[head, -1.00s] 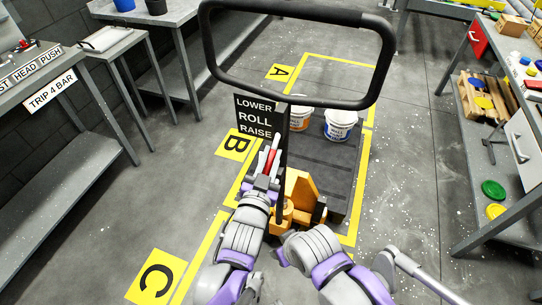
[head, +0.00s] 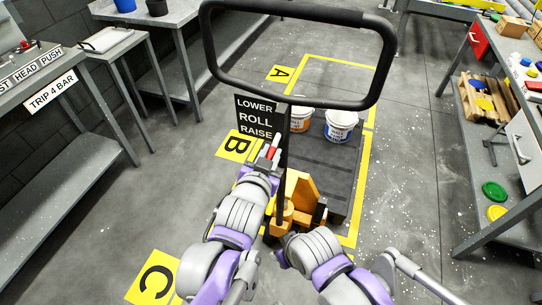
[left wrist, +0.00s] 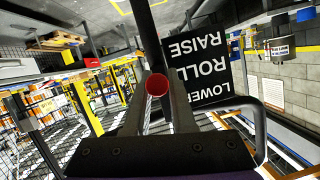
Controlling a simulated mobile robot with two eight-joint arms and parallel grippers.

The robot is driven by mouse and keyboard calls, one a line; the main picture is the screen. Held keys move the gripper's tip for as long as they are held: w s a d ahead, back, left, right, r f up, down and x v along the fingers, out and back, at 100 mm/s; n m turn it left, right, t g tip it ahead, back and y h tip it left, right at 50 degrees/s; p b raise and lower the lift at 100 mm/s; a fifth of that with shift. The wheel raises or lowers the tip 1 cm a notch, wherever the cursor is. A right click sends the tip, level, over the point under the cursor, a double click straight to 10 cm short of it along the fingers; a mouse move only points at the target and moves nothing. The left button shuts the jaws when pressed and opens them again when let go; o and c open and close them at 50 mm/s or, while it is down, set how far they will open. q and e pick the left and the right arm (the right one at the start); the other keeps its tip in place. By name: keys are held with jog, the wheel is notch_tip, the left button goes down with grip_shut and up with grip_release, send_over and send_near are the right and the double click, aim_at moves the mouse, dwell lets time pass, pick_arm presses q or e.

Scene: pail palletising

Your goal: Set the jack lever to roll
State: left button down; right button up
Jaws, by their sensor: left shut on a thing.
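The jack's red lever grip (head: 273,153) shows beside the handle post, just below the word RAISE on the black label plate (head: 255,117). The plate reads LOWER, ROLL, RAISE from top to bottom. My left gripper (head: 268,158) is shut on the lever. In the left wrist view the lever's round red end (left wrist: 157,85) sits between the two fingers, and the label plate (left wrist: 205,65) appears upside down close by. The jack's black handle loop (head: 290,102) rises above. My right arm is at the lower middle; its gripper cannot be made out.
The orange jack body (head: 300,192) stands in front of a dark pallet (head: 338,175) with two white pails (head: 341,125) at its far end. Grey benches (head: 60,160) line the left. A shelf rack (head: 505,150) stands at right. Floor between is open.

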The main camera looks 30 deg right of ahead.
pick_arm(q)
jog(key=shift+r+g+y+p, duration=0.3)
jog(key=shift+r+g+p, duration=0.15)
jog(key=shift+r, duration=0.15)
jog(key=shift+r+g+y+p, duration=0.1)
jog(key=shift+g+y+p, duration=0.15)
jog(key=shift+y+p, duration=0.25)
jog(key=c, duration=0.8)
grip_release()
jog(key=shift+o, duration=0.2)
jog(key=p+v, duration=0.2)
jog(key=v, duration=0.9)
jog(key=shift+f, duration=0.2)
